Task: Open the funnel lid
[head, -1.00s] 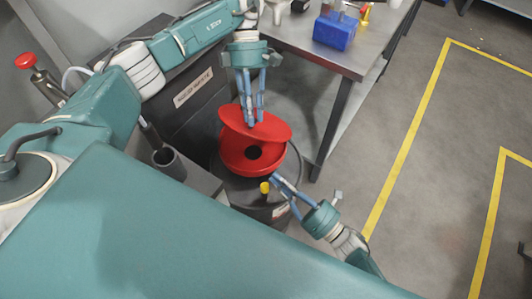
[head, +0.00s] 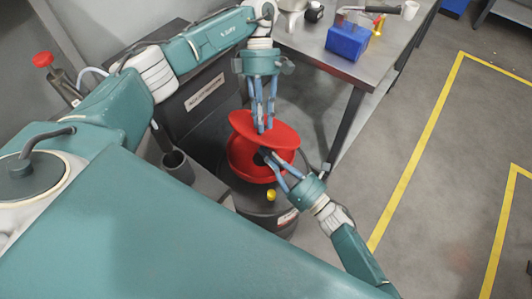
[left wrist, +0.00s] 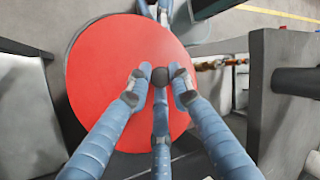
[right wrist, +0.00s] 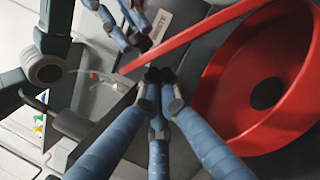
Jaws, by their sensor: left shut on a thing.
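The red round funnel lid (head: 268,134) is tilted up above the red funnel (head: 243,162), with an open gap on the near side. In the left wrist view the lid (left wrist: 105,75) is a flat red disc. My left gripper (head: 264,128) comes from above and is shut on the lid's dark knob (left wrist: 178,71). My right gripper (head: 266,155) is at the gap between lid and funnel. In the right wrist view its fingertips (right wrist: 160,76) are together, close to the lid's underside; contact cannot be told. The funnel's dark hole (right wrist: 266,93) shows beside them.
The funnel sits on a dark drum (head: 250,200) with a yellow cap (head: 271,195). A metal table (head: 345,72) with a blue box (head: 346,42) stands at the upper right. A dark labelled cabinet (head: 190,112) is behind. Floor on the right is clear.

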